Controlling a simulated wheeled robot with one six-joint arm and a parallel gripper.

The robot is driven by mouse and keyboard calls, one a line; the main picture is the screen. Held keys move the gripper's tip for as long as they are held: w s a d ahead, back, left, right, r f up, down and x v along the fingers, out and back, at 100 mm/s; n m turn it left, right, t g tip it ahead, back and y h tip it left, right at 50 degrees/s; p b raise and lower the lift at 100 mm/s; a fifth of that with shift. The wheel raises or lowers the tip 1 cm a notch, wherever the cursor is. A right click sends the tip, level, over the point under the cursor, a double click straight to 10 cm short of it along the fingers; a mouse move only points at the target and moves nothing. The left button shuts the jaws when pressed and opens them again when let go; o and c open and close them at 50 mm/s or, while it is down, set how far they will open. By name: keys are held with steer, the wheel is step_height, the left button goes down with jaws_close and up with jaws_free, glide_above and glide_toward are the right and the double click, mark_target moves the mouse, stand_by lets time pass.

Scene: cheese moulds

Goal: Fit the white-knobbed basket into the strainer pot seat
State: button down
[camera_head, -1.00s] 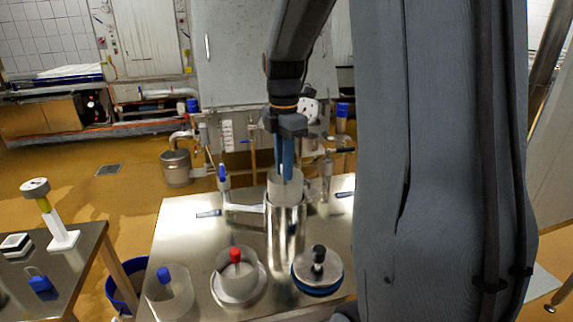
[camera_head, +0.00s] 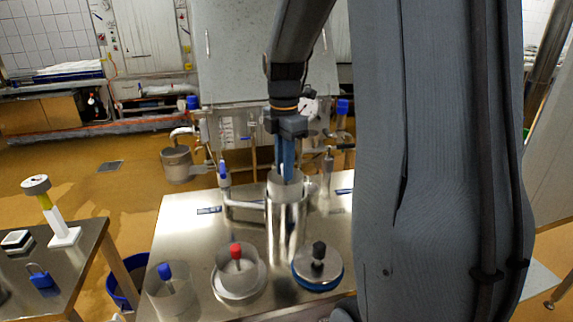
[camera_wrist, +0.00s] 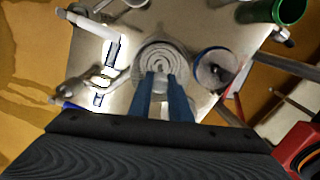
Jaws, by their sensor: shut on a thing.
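The pale, translucent basket (camera_head: 285,187) stands with its upper part above the mouth of the tall steel strainer pot (camera_head: 286,228); its lower part is hidden inside. Its ringed inside shows in the wrist view (camera_wrist: 163,56), between and beyond the blue fingers. The basket looks about upright. How deep it sits in the pot and whether it touches the seat cannot be told.
A pipe with a blue-handled valve (camera_head: 226,190) is close at left. A side table (camera_head: 85,255) stands further left.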

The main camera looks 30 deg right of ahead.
mark_target(285, 197)
steer(key=shift+f+b, duration=1.65)
steer(key=shift+f, duration=3.35)
steer(key=c, duration=1.6)
jaws_free()
steer(key=shift+o, duration=0.2)
steer(key=shift+r, duration=0.15)
step_height(285, 197, up, 7)
steer(key=shift+r+b, duration=0.15)
steer(key=shift+b, duration=0.15)
steer(key=shift+r, duration=0.15)
steer(key=shift+s, duration=0.1)
